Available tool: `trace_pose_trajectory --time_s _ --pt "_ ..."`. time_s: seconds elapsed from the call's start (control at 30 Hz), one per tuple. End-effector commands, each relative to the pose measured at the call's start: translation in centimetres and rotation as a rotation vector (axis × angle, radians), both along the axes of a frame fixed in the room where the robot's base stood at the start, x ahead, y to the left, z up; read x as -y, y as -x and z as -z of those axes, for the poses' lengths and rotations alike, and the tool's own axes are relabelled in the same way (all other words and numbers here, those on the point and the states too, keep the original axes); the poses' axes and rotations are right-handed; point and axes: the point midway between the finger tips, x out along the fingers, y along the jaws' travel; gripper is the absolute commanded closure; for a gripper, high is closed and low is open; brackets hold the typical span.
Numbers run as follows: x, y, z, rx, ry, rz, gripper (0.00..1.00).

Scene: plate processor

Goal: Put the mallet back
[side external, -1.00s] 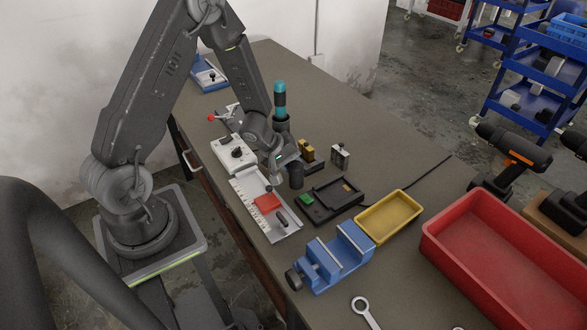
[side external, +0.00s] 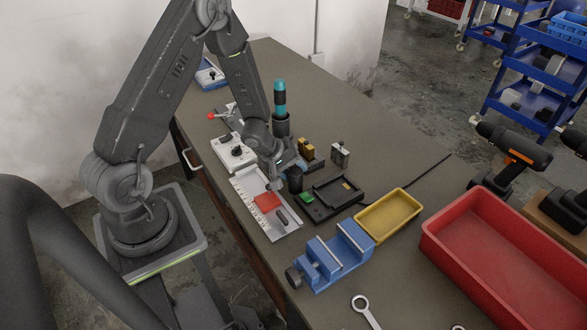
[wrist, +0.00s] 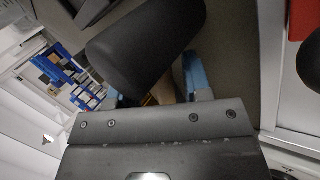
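The mallet shows as a thick black cylindrical head (wrist: 147,45) in the wrist view, with part of its pale wooden handle (wrist: 166,88) below it. In the side view the dark head (side external: 295,180) stands upright beside my gripper (side external: 277,178), between the white ruled tray and the black tray. My gripper's blue fingers (wrist: 158,88) lie on both sides of the handle, and it appears shut on it. The head partly hides the left finger. I cannot tell whether the mallet touches the bench.
The white ruled tray (side external: 248,191) holds a red block (side external: 267,201). A black tray (side external: 347,207), blue vise (side external: 325,267) and yellow bin (side external: 376,228) stand to the right. A teal-topped tool (side external: 279,91) stands behind my gripper. A red crate (side external: 443,249) is farther right.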

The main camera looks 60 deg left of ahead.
Motion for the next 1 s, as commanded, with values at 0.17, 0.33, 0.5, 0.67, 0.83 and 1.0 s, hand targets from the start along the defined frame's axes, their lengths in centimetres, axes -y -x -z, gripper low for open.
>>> trace_pose_trajectory --time_s 0.17,0.33,0.5,0.67,0.83,1.0 --pt "0.0 0.0 0.0 0.000 0.000 0.000 0.55" --pt "0.0 -0.1 -0.8 0.003 -0.002 0.001 0.55" --pt "-0.6 1.3 -3.0 0.003 -0.003 -0.001 0.55" --pt "-1.2 3.1 -5.7 0.005 -0.004 -0.001 0.55" --pt "-1.8 4.8 -8.2 0.005 -0.004 0.000 0.55" --pt "-2.2 5.9 -9.8 0.004 -0.002 -0.001 0.55"
